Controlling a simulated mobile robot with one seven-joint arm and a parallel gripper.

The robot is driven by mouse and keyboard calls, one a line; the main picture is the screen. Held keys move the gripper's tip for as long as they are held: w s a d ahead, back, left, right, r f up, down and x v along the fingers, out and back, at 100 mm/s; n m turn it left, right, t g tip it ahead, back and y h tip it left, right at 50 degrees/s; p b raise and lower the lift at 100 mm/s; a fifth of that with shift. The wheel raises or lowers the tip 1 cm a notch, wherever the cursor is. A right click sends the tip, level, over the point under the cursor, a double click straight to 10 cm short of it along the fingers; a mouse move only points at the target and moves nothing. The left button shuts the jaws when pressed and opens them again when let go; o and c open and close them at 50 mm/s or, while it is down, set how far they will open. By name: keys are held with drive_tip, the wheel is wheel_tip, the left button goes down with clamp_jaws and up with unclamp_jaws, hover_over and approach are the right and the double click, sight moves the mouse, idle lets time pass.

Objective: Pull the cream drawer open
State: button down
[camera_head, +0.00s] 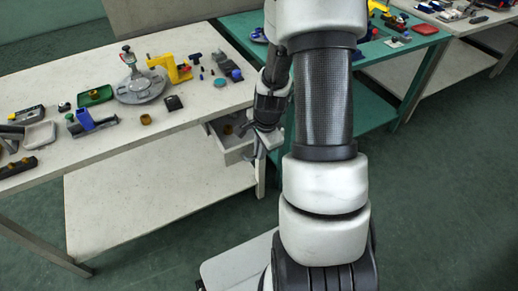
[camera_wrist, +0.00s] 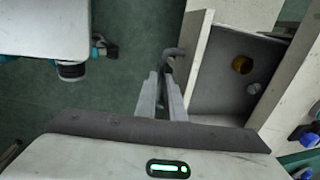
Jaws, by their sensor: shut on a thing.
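The cream drawer (camera_head: 236,155) stands out from under the right end of the cream table (camera_head: 130,140), so it is open and I see into it. In the wrist view its cream front panel (camera_wrist: 191,58) stands beside my gripper (camera_wrist: 163,82), with the grey interior to the right. My gripper's fingers are shut on the dark handle (camera_wrist: 171,52) on the outside of that panel. Part of the handle is hidden between the fingers. In the head view my arm covers part of the drawer's right side.
A brass-coloured round piece (camera_wrist: 242,64) and a small grey piece (camera_wrist: 253,89) lie in the drawer. The tabletop carries a yellow clamp-like part (camera_head: 172,68), a round metal fixture (camera_head: 140,86) and a green tray (camera_head: 95,96). A green table (camera_head: 240,27) stands behind. The floor in front is clear.

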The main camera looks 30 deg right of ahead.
idle(0.4)
drive_tip(key=c, duration=1.8)
unclamp_jaws()
drive_tip(key=shift+s, duration=0.1)
drive_tip(key=shift+c, duration=0.2)
drive_tip(key=s+r+p, duration=0.3)
drive_tip(key=r+p, duration=0.1)
drive_tip(key=r, duration=1.3)
drive_tip(key=shift+s, duration=0.2)
drive_tip(key=s+a+r+n+t+p, duration=0.1)
drive_tip(key=s+a+r+n+t, duration=0.1)
drive_tip(key=s+a+r+n, duration=0.6)
drive_tip(key=s+a+r+n+t, duration=0.2)
drive_tip(key=s+a+r+n, duration=0.3)
drive_tip(key=r+n, duration=0.55)
wheel_tip(320, 180, up, 14)
drive_tip(key=p, duration=1.3)
drive_tip(key=shift+d+m+g, duration=0.15)
drive_tip(key=shift+m+g, duration=0.15)
drive_tip(key=shift+m, duration=0.15)
